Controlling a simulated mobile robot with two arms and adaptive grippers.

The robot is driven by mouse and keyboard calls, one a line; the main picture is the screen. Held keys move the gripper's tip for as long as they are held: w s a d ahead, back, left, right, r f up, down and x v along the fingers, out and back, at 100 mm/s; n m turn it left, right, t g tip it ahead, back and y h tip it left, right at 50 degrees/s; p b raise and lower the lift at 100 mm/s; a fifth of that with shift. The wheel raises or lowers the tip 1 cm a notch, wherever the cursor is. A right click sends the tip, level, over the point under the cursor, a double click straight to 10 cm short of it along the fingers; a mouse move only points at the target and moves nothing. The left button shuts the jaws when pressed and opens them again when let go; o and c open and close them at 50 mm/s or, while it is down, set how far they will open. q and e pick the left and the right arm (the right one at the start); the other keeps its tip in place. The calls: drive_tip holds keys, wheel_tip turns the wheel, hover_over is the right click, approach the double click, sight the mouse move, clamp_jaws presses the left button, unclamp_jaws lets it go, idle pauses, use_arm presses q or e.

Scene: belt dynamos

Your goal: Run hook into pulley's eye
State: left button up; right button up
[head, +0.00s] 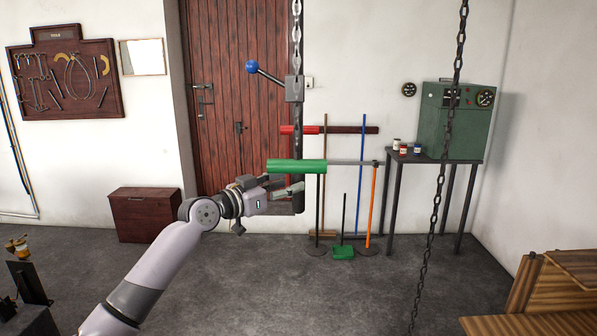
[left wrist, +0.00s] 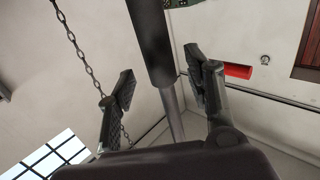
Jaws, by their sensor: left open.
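My left gripper (head: 288,189) reaches in from the left in the head view. It is open, close to the lower end of a dark upright bar (head: 297,147) that hangs below a chain (head: 296,20). In the left wrist view, the bar (left wrist: 152,35) shows beyond and between the spread fingers (left wrist: 160,72); I cannot tell whether they touch it. A grey box (head: 294,88) with a blue-knobbed lever (head: 252,67) sits on the bar. I cannot make out a hook or a pulley's eye. My right gripper is not in view.
A green handle (head: 297,166) and a red handle (head: 299,130) stick out sideways near the bar. A second chain (head: 448,125) hangs at right. A table (head: 436,157) with a green cabinet (head: 457,120) stands behind. Wooden furniture (head: 555,290) is at lower right.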

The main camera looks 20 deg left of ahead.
sight(294, 182)
use_arm(q)
drive_tip(key=shift+p+x, duration=0.5)
drive_tip(key=shift+x, duration=1.8)
clamp_jaws()
